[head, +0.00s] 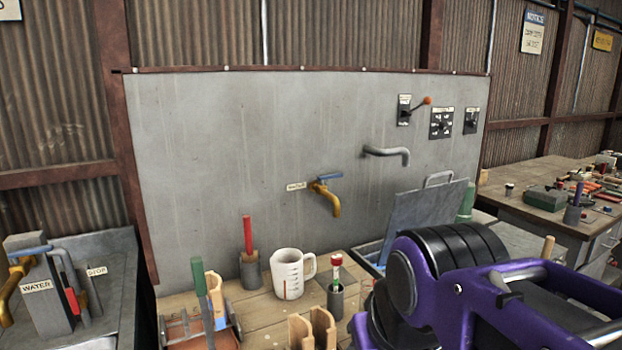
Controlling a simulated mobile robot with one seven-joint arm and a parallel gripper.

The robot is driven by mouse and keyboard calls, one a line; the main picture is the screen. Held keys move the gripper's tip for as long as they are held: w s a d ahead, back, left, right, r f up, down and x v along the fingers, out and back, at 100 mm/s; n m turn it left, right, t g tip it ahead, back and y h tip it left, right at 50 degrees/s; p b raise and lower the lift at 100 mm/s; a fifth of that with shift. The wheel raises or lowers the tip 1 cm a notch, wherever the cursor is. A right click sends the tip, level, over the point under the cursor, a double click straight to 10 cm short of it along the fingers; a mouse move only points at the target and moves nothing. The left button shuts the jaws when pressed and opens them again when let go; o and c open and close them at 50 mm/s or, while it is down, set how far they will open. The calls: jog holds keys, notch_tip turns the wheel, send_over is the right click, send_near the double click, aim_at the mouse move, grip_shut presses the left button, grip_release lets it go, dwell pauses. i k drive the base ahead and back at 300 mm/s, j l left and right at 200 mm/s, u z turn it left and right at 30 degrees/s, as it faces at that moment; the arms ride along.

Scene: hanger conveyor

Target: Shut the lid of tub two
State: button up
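A grey tub (369,252) stands on the bench behind my arm. Its flat grey lid (425,218) is raised and tilted up, with a loop handle at its top edge. I see no number on the tub, so I cannot tell from a label whether it is tub two. My purple and black arm covers the lower right and hides much of the tub's front and right side. My gripper's fingers do not show in this view.
A white measuring mug (288,273), a red-topped bottle (336,262) and wooden blocks (312,328) stand left of the tub. A yellow tap (328,200) and a grey spout (386,152) stick out from the wall panel. Another cluttered bench (520,200) is at right.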

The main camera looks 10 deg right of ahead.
aim_at(438, 204)
jog(key=k+j+z, duration=0.1)
jog(key=z, duration=0.4)
jog(key=k+j+z, duration=0.15)
jog(key=z, duration=0.3)
jog(key=i+l+u, duration=0.3)
jog(key=l, duration=0.3)
jog(key=i+l+u, duration=0.3)
jog(key=l, duration=0.4)
jog(key=i+l+u, duration=0.2)
jog(key=l, duration=0.15)
jog(key=k+l+u, duration=0.15)
jog(key=l, duration=0.9)
jog(key=i+j+u, duration=0.15)
jog(key=i, duration=0.2)
